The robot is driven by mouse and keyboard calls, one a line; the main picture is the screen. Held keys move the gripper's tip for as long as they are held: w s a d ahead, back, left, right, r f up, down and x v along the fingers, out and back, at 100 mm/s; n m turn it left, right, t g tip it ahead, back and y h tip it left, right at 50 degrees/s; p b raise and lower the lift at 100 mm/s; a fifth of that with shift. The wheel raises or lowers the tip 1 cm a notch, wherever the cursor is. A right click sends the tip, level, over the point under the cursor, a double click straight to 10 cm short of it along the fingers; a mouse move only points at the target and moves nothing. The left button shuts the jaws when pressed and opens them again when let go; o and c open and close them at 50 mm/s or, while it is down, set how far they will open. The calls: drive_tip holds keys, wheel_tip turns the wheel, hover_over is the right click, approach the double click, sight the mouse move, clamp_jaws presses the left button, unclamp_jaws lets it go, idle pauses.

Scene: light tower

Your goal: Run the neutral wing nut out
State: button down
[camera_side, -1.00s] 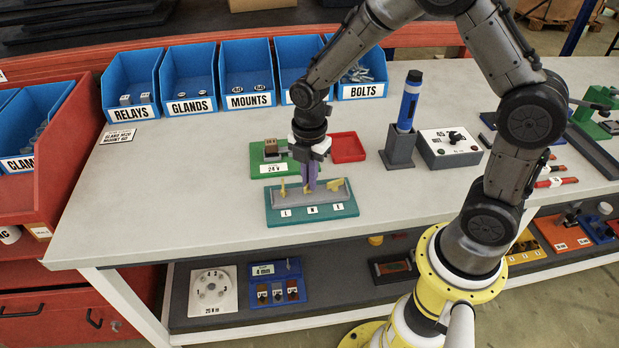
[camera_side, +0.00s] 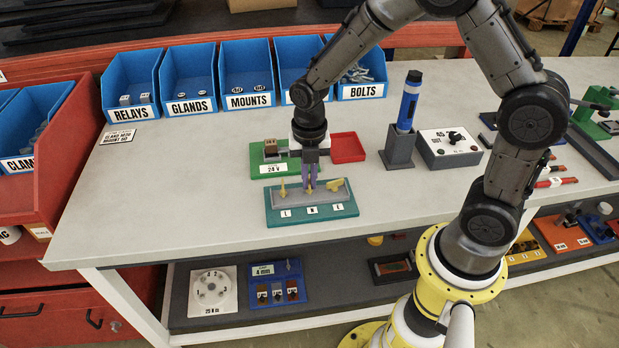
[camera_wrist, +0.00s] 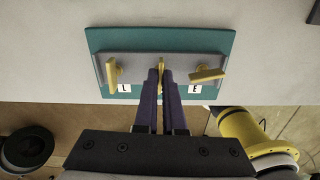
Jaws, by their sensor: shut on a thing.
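The teal terminal base (camera_side: 350,209) lies on the bench and carries a grey block with three yellow wing nuts in a row, labelled L, N and E. My gripper (camera_side: 310,185) points straight down at the middle one. In the wrist view, my gripper (camera_wrist: 161,76) is shut on the neutral wing nut (camera_wrist: 161,63), whose edge shows between the fingertips. The fingers hide most of it and the N label. The L wing nut (camera_wrist: 112,74) stands to its left and the E wing nut (camera_wrist: 208,74) to its right, both apart from the fingers.
A green tray labelled 24 V (camera_side: 258,158) and a red tray (camera_side: 348,148) lie just behind the base. The bench left of the base is clear.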

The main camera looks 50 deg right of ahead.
drive_tip(key=shift+s+d+f, duration=0.1)
drive_tip(key=shift+f, duration=0.2)
drive_tip(key=c, duration=1)
unclamp_jaws()
drive_tip(key=shift+s, duration=0.15)
wheel_tip(320, 180, up, 14)
drive_tip(key=shift+w+r, duration=0.25)
drive_tip(key=shift+w, duration=0.1)
